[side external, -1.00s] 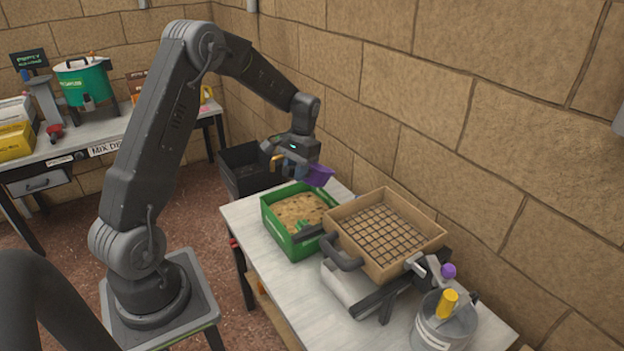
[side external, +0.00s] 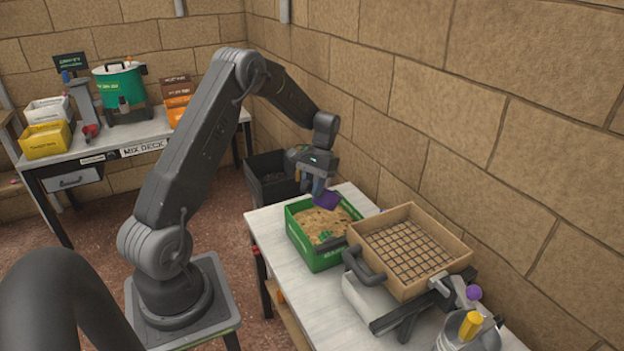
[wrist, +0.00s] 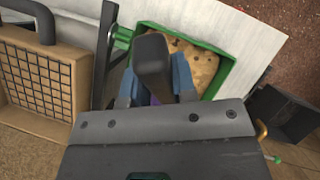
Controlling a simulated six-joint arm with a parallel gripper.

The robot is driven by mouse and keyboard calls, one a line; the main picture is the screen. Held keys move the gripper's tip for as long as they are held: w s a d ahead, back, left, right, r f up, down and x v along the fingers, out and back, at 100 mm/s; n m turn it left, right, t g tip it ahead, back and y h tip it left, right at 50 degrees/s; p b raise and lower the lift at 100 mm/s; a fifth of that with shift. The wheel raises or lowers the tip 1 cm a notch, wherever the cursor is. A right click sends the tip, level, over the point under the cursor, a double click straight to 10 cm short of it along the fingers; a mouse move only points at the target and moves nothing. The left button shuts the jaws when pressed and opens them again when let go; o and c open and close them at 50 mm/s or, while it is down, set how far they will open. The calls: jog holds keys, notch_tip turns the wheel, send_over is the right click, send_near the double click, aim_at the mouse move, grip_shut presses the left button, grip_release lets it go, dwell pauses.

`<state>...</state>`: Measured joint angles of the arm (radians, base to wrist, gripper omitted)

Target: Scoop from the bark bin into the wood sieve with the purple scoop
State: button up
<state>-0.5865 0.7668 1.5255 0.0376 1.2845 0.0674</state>
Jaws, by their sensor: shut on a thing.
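My gripper (side external: 318,188) is shut on the purple scoop (side external: 328,201), above the back part of the green bin. In the wrist view the scoop's dark handle stands between my blue fingers (wrist: 155,82), and only a sliver of purple shows. The green bin (side external: 318,262) holds tan, crumbly material and stands on the table; it also shows in the wrist view (wrist: 222,75). I cannot read its label. The wood sieve (side external: 452,247), a wooden frame with a dark wire grid, sits on a stand right of the bin. No material shows on its grid.
A grey bucket (side external: 447,338) with a yellow-handled tool stands at the table's front right. A purple knob (side external: 473,292) is beside the sieve. A black crate (side external: 268,182) is behind the table. The stone wall runs close along the right. The table's left front strip is clear.

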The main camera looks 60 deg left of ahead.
aim_at(310, 199)
jog(key=f+t, duration=0.1)
jog(key=f, duration=0.2)
jog(key=s+d+f+t+y, duration=0.1)
jog(key=f, duration=0.3)
jog(key=s+f, duration=0.1)
jog(key=f, duration=0.3)
jog(key=shift+s+d+t+y, duration=0.15)
jog(key=shift+s+t+y, duration=0.15)
jog(key=shift+t, duration=0.1)
notch_tip(310, 199, up, 7)
jog(key=s+t+y, duration=0.1)
jog(key=t+y, duration=0.1)
jog(key=t, duration=0.2)
jog(key=shift+s+d, duration=0.2)
jog(key=shift+d, duration=0.2)
dwell(0.8)
jog(key=shift+r, duration=0.1)
dwell(0.6)
